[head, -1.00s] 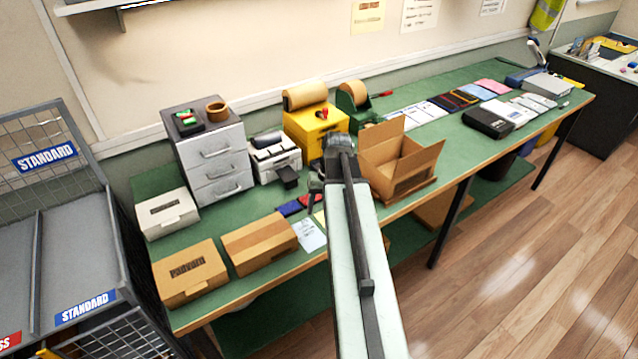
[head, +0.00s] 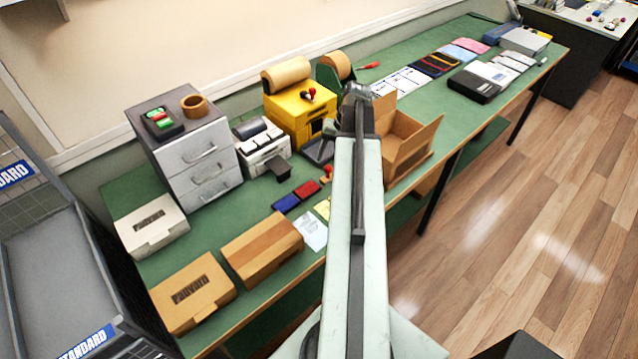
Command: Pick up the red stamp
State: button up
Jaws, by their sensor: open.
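A small red-orange stamp (head: 326,173) stands on the green bench, just left of my arm. A red ink pad (head: 307,188) and a blue ink pad (head: 286,204) lie beside it to the left. My gripper (head: 356,98) is at the far end of my arm, above the bench, farther back and to the right of the stamp, apart from it. Its fingers are mostly hidden by my own arm, and I see nothing held in it.
An open cardboard box (head: 411,143) stands right of my arm. A yellow box (head: 293,122) and a label printer (head: 262,146) stand behind the pads. Closed cartons (head: 262,248) lie at the front left, near a wire cage (head: 50,245). White paper (head: 311,231) lies in front of the pads.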

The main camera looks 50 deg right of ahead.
aim_at(329, 166)
jog(key=b+x, duration=0.1)
jog(key=x, duration=0.1)
jog(key=b+x, duration=0.4)
jog(key=shift+s+d+f, duration=0.1)
jog(key=shift+s+f, duration=0.1)
jog(key=shift+s, duration=0.05)
jog(key=shift+r, duration=0.2)
grip_shut()
